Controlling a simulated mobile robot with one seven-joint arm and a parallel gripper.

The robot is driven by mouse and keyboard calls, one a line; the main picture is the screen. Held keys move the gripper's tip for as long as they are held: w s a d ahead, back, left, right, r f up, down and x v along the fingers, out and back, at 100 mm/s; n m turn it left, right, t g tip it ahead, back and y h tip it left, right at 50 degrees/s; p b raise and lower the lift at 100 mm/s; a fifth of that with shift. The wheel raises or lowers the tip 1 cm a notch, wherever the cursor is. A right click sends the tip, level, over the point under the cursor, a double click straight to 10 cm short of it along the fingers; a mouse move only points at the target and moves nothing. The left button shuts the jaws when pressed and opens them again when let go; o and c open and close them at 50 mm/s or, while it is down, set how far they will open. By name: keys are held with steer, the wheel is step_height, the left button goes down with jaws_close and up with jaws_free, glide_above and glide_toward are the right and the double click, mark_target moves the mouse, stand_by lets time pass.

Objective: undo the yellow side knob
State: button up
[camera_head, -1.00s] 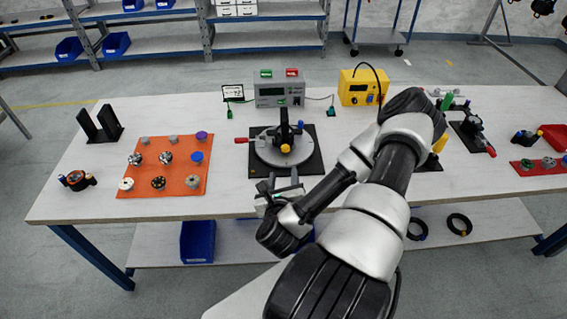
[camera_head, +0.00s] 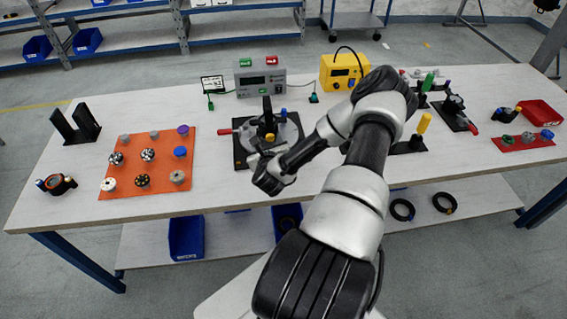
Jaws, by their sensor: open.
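The yellow side knob (camera_head: 270,137) is a small round knob low on the front of a black upright part (camera_head: 267,115). That part stands on a round grey plate over a black base board (camera_head: 240,153), with a red handle at left and a blue knob at right. My gripper (camera_head: 255,148) is open, over the front left part of the plate. It is just left of and in front of the yellow knob and looks apart from it. My wrist hides much of the fingers and the front of the plate.
An orange mat (camera_head: 140,188) with several knobs lies at left. A grey meter box (camera_head: 262,79) and a yellow box (camera_head: 341,73) stand behind. A black fixture with a yellow top (camera_head: 424,123) stands close right of my arm.

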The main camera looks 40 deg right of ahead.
steer(key=m, duration=0.1)
steer(key=m+y, duration=0.1)
steer(key=m+t+y, duration=0.1)
steer(key=shift+s+d+r+p, duration=0.1)
steer(key=shift+s+d+p, duration=0.15)
steer(key=shift+s+p, duration=0.15)
steer(key=shift+s+a+m, duration=0.1)
steer(key=shift+m, duration=0.5)
steer(key=v, duration=1.7)
steer(key=shift+s, duration=0.2)
